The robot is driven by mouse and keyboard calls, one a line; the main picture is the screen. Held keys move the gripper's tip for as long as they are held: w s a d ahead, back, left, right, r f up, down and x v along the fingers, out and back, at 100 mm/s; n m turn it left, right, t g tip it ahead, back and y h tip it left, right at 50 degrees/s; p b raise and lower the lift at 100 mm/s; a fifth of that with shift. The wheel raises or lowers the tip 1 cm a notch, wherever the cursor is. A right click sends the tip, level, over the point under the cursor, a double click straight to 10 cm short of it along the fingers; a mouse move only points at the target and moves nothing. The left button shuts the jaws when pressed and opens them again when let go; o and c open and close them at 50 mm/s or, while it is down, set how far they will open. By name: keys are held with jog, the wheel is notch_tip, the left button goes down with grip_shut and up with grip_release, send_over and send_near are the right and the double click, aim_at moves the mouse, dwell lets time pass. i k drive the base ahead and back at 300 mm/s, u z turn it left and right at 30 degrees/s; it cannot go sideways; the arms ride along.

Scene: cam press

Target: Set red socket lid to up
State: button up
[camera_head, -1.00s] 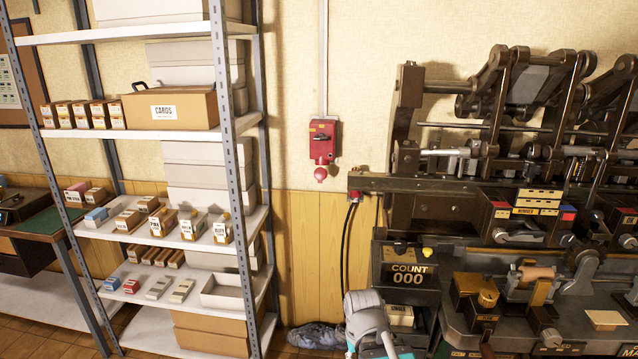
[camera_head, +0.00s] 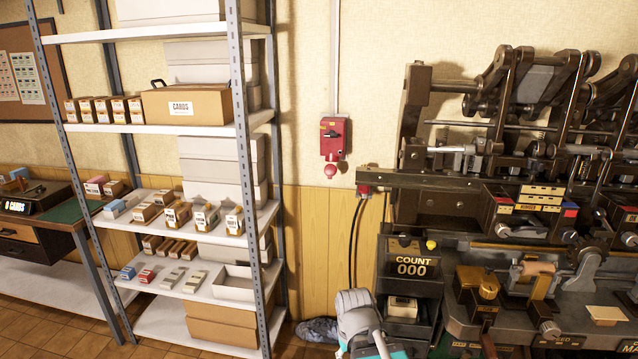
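A red socket box (camera_head: 333,139) with a dark rotary switch hangs on the wall between the shelf and the machine. A round red lid (camera_head: 330,171) sits at its lower end and appears to hang down. My arm (camera_head: 361,318), grey and teal, shows at the bottom edge, well below the box. My gripper's fingers are not visible, so nothing shows of what they do.
A metal shelf (camera_head: 247,172) with boxes stands left of the socket. A large dark machine (camera_head: 440,205) with a count display (camera_head: 411,268) stands to the right. A black cable (camera_head: 355,235) runs down the wall. Bare wall surrounds the socket box.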

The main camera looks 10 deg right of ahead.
aim_at(330, 169)
jog(key=u, duration=0.4)
jog(key=k, duration=0.5)
jog(key=u, duration=0.95)
jog(key=k, duration=0.8)
jog(key=u, duration=0.45)
jog(key=i, duration=1.75)
jog(key=z, duration=1.3)
jog(key=i, duration=0.85)
jog(key=z, duration=0.6)
